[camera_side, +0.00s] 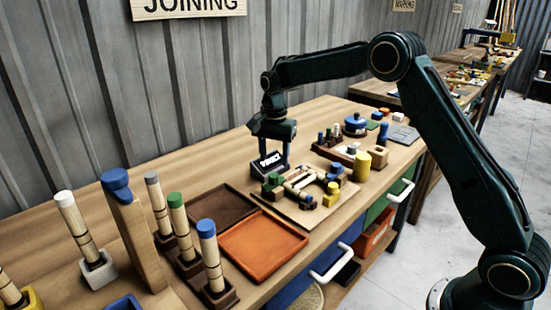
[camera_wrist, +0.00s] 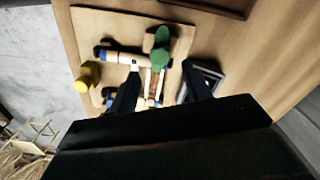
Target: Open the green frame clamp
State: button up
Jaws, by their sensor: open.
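The green frame clamp (camera_side: 273,181) sits at the left corner of a wooden board (camera_side: 305,212), and its green top also shows in the wrist view (camera_wrist: 160,43). Light rattan pieces with bands form a frame on the board beside it. My gripper (camera_side: 274,150) points down above the board's back left side, close to the green clamp. In the wrist view, my gripper (camera_wrist: 160,76) has its two dark fingers apart with nothing held between them. The green clamp lies beyond the fingertips in that view. Whether its jaw is closed is too small to tell.
A small dark labelled stand (camera_side: 267,163) is right by my fingers. A yellow clamp (camera_side: 332,195) and a blue one (camera_side: 336,168) are on the board. A brown tray (camera_side: 222,207) and an orange tray (camera_side: 262,247) lie to its left. Upright capped sticks stand farther left.

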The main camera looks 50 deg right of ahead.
aim_at(274, 175)
jog(key=shift+f, duration=2.85)
jog(key=c, duration=1)
